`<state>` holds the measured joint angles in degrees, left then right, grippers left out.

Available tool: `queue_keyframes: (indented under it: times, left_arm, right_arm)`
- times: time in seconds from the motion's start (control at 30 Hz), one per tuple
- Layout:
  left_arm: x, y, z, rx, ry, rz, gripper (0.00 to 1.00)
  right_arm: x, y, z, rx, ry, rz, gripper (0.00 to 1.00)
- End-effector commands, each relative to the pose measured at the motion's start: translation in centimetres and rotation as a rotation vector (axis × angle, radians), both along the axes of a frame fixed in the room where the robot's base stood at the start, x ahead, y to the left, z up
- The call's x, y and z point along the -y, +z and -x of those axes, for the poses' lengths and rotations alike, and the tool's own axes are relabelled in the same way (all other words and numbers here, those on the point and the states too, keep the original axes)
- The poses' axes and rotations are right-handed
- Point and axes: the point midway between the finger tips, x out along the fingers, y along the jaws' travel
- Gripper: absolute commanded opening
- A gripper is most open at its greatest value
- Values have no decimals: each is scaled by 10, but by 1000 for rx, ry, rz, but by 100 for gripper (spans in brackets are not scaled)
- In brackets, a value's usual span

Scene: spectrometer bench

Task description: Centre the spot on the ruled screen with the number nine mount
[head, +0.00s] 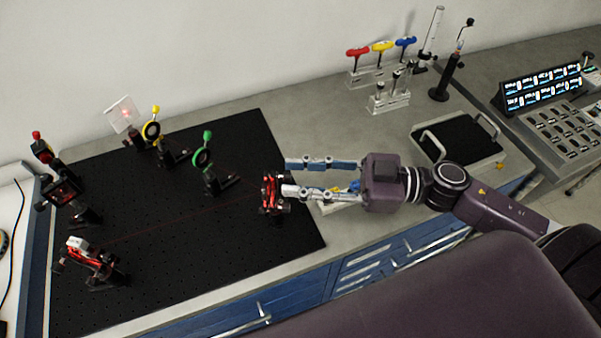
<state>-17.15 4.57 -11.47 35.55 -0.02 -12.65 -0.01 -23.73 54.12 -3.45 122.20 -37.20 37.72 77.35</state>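The ruled screen (121,112) is a small pale plate at the back left of the black breadboard, with a red spot on it. A red and black mount (271,196) stands near the board's right edge. Another red mount (92,257) with a white top stands at the front left. I cannot read a number on either. My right gripper (287,177) is open, its two fingers apart and pointing left at the right-hand red mount. The nearer fingertip overlaps that mount; I cannot tell whether it touches. My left gripper is not in view.
A faint red beam crosses the black breadboard (170,270). Coloured T-handled tools (382,48) stand in a rack at the back. A black-lined tray (458,140) lies right. The board's front middle is clear.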

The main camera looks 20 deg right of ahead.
Motion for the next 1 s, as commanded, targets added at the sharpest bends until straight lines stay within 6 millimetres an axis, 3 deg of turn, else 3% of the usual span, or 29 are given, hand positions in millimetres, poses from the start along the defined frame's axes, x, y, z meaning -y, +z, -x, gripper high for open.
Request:
queue_keyframes:
  times: [0.2, 0.47, 1.0]
  left_arm:
    - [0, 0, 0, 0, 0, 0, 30]
    - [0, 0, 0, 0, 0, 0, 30]
    - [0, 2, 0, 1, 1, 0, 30]
  right_arm:
    - [0, 0, 0, 0, 0, 0, 29]
    - [0, 0, 0, 0, 0, 0, 0]
    - [0, 0, 0, 85, 1, 40, 0]
